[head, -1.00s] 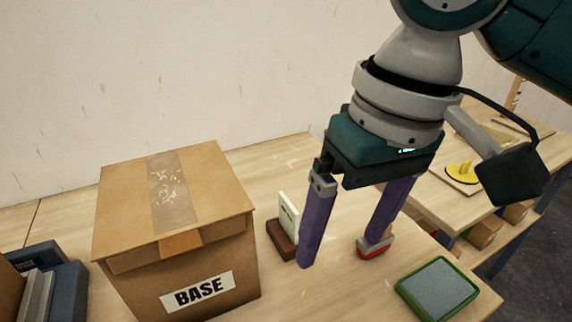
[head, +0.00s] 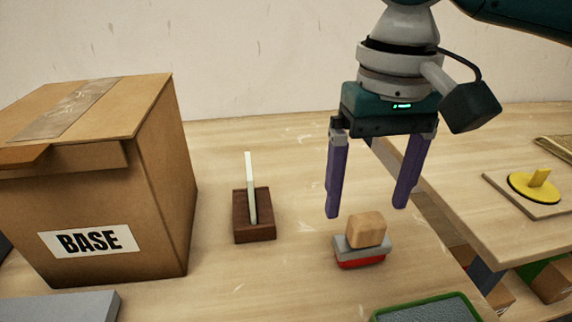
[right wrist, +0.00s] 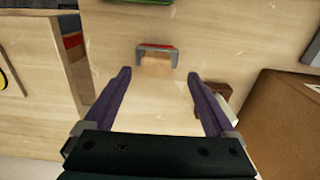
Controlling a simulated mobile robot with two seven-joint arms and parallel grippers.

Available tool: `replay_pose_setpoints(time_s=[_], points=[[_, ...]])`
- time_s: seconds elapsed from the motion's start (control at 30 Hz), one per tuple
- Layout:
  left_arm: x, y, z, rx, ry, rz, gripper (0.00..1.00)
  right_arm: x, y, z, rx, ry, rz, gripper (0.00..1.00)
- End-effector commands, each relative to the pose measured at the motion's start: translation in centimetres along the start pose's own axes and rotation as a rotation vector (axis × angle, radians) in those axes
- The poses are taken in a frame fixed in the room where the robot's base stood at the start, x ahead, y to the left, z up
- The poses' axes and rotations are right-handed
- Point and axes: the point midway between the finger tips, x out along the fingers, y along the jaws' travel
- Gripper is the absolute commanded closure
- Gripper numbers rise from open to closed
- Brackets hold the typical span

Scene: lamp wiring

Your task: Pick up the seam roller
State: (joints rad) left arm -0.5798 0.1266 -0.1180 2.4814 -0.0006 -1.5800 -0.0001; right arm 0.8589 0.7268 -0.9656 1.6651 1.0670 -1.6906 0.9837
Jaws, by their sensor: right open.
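A small tool with a tan wooden block on top, a grey body and a red underside stands on the workbench; I take it for the seam roller (head: 362,243). It also shows in the right wrist view (right wrist: 156,62), ahead of and between the fingertips. My right gripper (head: 366,211) is open, with two purple fingers pointing down. Its fingertips are just above the tool in the head view, and nothing is between them. In the right wrist view the open right gripper (right wrist: 159,76) does not appear to touch the tool. My left gripper is not in view.
A cardboard box marked BASE (head: 150,205) stands at the left. A brown wooden holder (head: 254,232) with an upright pale card is left of the tool. A green-rimmed pad (head: 428,308) lies in front. A yellow disc tool (head: 533,187) lies on the right table.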

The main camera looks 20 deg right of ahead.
Motion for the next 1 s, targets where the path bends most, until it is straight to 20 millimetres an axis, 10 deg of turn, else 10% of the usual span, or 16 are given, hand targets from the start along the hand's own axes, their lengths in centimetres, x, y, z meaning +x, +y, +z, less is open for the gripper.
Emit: replay_pose_setpoints(time_s=[0.23, 0.57, 1.0], points=[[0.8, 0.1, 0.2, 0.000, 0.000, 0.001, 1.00, 4.0, 0.5, 0.2, -0.001, -0.002, 0.001, 0.10], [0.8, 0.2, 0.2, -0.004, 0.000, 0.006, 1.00, 4.6, 0.5, 0.1, -0.002, 0.001, 0.000, 0.10], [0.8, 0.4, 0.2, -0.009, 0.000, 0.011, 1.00, 4.6, 0.5, 0.1, -0.002, 0.001, 0.000, 0.59]])
